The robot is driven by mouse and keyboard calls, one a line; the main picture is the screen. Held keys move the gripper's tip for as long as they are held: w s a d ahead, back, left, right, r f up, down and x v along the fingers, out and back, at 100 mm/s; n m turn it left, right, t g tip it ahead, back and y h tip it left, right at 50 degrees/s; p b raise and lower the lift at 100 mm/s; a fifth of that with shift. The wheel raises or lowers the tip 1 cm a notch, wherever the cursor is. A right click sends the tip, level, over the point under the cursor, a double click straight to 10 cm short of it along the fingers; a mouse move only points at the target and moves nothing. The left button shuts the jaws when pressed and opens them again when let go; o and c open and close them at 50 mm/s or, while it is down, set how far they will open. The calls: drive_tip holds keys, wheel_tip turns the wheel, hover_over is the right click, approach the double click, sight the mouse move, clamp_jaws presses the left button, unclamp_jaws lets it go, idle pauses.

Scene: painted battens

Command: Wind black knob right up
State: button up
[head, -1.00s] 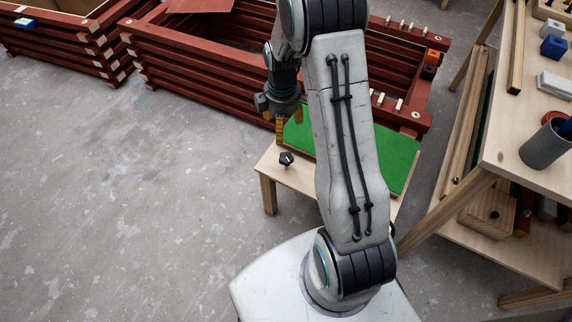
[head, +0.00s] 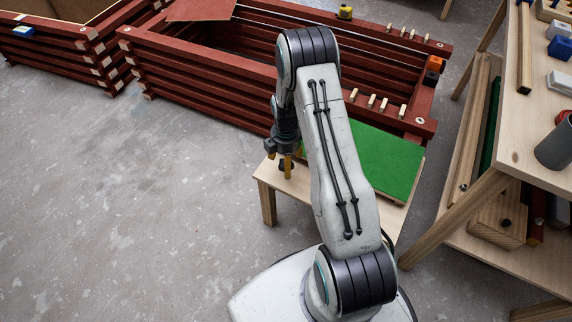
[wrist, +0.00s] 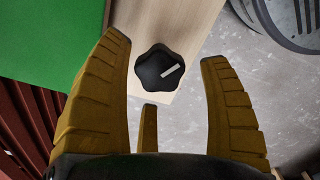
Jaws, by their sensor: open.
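The black knob (wrist: 158,70) is lobed, with a pale line mark on its top. It sits on the pale wooden top of a low stand (head: 268,180), beside a green mat. In the wrist view it lies between and just beyond my fingertips, with gaps to the fingers. My gripper (wrist: 165,62) is open, with yellow ribbed fingers. In the head view my gripper (head: 286,168) is right over the knob and partly hides it. The pale line on the knob points towards the upper right in the wrist view.
The green mat (head: 385,160) covers much of the stand's top. Dark red batten frames (head: 210,75) stand behind it. A wooden workbench (head: 520,140) with a grey cup (head: 555,148) is on the right. The grey floor on the left is clear.

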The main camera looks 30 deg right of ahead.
drive_tip(key=shift+f, duration=0.75)
drive_tip(key=c, duration=1.2)
